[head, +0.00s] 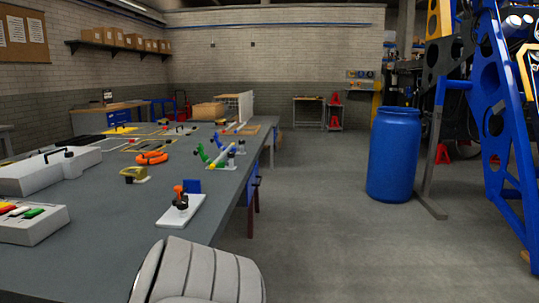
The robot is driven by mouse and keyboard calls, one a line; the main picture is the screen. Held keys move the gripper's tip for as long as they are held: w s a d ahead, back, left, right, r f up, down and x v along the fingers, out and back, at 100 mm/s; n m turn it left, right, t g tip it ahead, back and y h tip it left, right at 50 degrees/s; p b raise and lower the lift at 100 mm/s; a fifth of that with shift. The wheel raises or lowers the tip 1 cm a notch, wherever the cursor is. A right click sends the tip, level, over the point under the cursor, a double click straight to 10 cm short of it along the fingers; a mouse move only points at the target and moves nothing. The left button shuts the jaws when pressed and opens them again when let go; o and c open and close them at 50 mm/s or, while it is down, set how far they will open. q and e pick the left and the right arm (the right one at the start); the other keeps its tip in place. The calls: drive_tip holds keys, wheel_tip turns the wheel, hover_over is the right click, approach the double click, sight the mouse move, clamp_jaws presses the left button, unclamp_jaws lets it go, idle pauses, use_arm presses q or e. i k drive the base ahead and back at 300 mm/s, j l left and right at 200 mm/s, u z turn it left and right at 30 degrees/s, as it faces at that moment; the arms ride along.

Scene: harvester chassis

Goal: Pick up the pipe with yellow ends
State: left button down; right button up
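A thin pale pipe (233,128) lies at the right side of the long grey table, towards the far end. A small yellow-orange patch shows near it, but it is too small to tell whether both its ends are yellow. Nearer, another pale rod (223,154) lies among green and blue upright pieces (203,153), and its end colours are unclear. Neither of my grippers shows in the head view.
The grey table (120,215) carries an orange coil (151,158), a yellow tool (134,174), a white plate (182,210) and grey boxes. A blue barrel (394,155) stands right; the floor between is clear.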

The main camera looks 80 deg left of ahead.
sight(213, 165)
drive_tip(key=i+j+u, duration=0.1)
drive_tip(key=u, duration=0.3)
drive_tip(key=i+u, duration=0.5)
drive_tip(key=u, duration=0.3)
drive_tip(key=i+l+u, duration=0.15)
drive_tip(key=u, duration=0.2)
drive_tip(key=i, duration=0.05)
